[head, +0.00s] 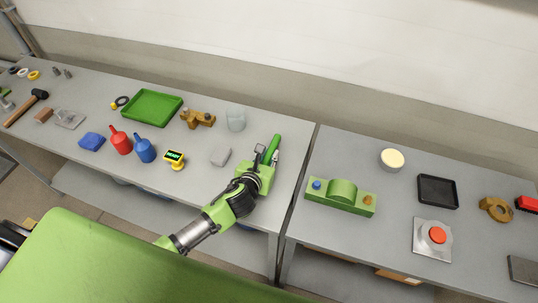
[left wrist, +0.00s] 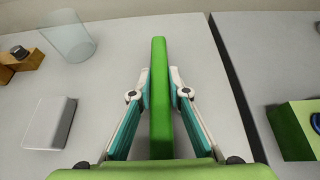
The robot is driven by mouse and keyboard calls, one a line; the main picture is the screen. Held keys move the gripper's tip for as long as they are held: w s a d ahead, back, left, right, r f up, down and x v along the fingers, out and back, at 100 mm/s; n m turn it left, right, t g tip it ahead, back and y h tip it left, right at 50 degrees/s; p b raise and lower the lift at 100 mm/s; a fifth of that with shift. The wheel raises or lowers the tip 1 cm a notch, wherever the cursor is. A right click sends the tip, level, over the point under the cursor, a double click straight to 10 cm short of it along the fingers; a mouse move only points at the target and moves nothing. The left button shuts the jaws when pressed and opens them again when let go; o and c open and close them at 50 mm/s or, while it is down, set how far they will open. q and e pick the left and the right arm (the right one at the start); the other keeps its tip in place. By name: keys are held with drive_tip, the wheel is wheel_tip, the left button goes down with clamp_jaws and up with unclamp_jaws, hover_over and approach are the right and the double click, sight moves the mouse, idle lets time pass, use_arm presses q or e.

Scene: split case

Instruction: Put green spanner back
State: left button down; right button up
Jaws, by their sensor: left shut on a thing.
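The green spanner (head: 274,144) is a long bright green bar near the right end of the left table. In the left wrist view the spanner (left wrist: 159,52) runs straight away from the camera, between the fingers. My left gripper (head: 267,158) is shut on it; in the left wrist view the finger pads (left wrist: 160,88) lie against both its sides. The near end is hidden by the gripper body. I cannot tell whether the spanner touches the table. My right gripper is not in view.
A grey block (head: 221,156) and a clear cup (head: 236,120) stand left of the gripper. A green tray (head: 152,107) lies farther left. A narrow gap splits the tables; a green humped block (head: 340,197) is on the right one (head: 330,243).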

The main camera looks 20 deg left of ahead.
use_arm(q)
drive_tip(key=shift+f+b, duration=0.4)
drive_tip(key=shift+f, duration=0.1)
drive_tip(key=c, duration=1.8)
unclamp_jaws()
drive_tip(key=shift+c, duration=0.2)
drive_tip(key=o, duration=0.5)
drive_tip(key=shift+c, duration=0.2)
drive_tip(key=shift+s, duration=0.2)
drive_tip(key=shift+v, duration=2.85)
